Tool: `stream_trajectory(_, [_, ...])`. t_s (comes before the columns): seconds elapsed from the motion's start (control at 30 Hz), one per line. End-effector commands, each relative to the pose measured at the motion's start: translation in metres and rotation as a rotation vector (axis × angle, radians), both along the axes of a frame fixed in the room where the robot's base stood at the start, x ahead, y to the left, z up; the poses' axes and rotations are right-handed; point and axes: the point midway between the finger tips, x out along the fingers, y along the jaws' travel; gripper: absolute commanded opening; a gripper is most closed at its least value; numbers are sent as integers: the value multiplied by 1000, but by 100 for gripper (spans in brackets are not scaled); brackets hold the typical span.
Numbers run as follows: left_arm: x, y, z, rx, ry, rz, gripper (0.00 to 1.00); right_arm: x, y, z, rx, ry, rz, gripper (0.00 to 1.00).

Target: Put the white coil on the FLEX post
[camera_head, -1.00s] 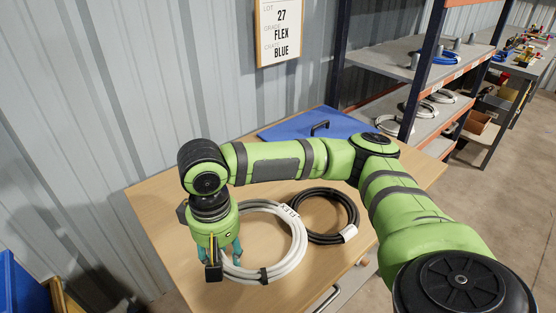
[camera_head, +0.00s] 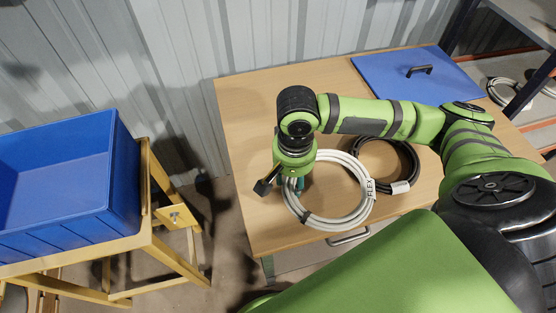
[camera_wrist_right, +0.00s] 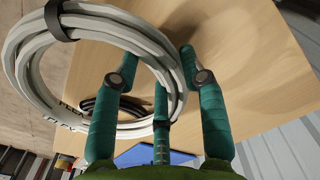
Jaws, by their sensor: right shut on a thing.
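The white coil (camera_head: 362,212) is a ring of pale cable with dark ties and a FLEX tag. It is at the table's front part, and I cannot tell whether it is lifted. My right gripper (camera_head: 293,186) points down at its left side, shut on the coil's cable bundle. In the right wrist view, the teal fingers (camera_wrist_right: 178,95) are around one side of the white coil (camera_wrist_right: 118,30), most of which extends left. The FLEX post is not identifiable in the current views. My left gripper is not in view.
A black coil (camera_head: 414,166) with a white tag lies just right of the white coil on the wooden table (camera_head: 245,130). A blue panel with a handle (camera_head: 445,85) lies at the back right. A shelf (camera_head: 535,20) with coils stands right; a blue bin (camera_head: 60,180) stands left.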

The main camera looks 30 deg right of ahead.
Motion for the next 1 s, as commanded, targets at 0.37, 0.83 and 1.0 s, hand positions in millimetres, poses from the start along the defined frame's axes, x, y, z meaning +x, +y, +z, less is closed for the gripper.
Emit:
stream_trajectory(0.37, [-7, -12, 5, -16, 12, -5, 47, 72, 12, -41, 0, -1, 1, 0])
stream_trajectory(0.83, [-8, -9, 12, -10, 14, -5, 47, 81, 13, -84, -2, -1, 3, 0])
stream_trajectory(1.0, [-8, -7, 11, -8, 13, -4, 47, 81, 13, -88, -1, -3, 4, 0])
